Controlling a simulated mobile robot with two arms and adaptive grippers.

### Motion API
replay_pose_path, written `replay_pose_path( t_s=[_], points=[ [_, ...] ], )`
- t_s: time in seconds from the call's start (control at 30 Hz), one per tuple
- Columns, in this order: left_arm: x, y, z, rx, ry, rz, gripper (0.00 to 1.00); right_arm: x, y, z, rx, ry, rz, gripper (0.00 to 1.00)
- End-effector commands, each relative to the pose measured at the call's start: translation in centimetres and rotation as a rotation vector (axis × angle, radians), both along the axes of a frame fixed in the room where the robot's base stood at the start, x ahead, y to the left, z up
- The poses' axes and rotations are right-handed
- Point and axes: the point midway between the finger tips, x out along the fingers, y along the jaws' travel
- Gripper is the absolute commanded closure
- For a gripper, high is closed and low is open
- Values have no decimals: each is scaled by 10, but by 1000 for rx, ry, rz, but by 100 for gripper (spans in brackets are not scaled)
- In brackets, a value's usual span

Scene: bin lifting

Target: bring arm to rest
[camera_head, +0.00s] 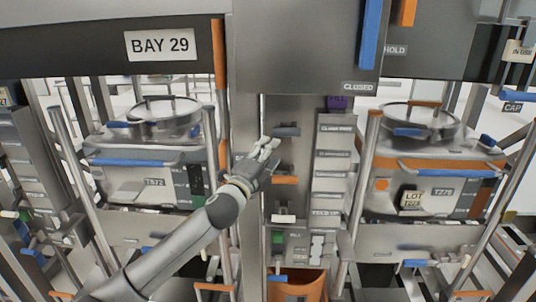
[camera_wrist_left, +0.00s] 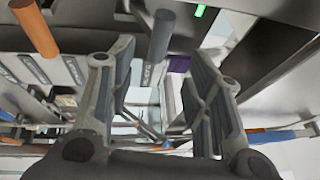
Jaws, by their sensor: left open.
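My left arm comes in from the lower left in the head view and reaches up to the middle. Its gripper (camera_head: 268,150) is in front of the central column of labelled panels. In the left wrist view the two fingers of the gripper (camera_wrist_left: 163,80) stand wide apart with nothing held between them. Whether the gripper touches the column cannot be told. My right gripper is not in view.
A lidded metal bin (camera_head: 135,165) stands left of the arm under the BAY 29 sign (camera_head: 160,43). Another bin (camera_head: 430,165) stands at right. A blue handle (camera_head: 370,35) hangs above. An orange bar (camera_wrist_left: 35,28) and a grey cylinder (camera_wrist_left: 161,36) are near the fingers.

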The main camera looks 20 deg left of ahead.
Motion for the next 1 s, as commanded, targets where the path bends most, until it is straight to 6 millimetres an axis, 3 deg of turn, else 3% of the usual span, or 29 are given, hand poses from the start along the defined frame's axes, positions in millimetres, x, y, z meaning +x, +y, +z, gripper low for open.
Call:
replay_pose_path(
  t_s=[0.4, 0.47, 0.53, 0.67, 0.77, 0.87, 1.0],
  points=[
    [1, 0, -2, -3, 3, 0, 54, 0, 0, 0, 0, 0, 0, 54],
    [2, 1, -12, -13, 18, 3, 54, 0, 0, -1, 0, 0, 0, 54],
    [4, 5, -35, -41, 56, 10, 54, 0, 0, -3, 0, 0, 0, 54],
    [6, 16, -114, -139, 183, 37, 54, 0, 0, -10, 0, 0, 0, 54],
    [-1, 27, -191, -236, 302, 72, 54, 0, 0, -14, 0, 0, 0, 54],
    [-16, 35, -266, -331, 415, 114, 54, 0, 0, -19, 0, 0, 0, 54],
    [-51, 43, -368, -459, 569, 182, 54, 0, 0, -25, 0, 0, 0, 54]
  ],
)
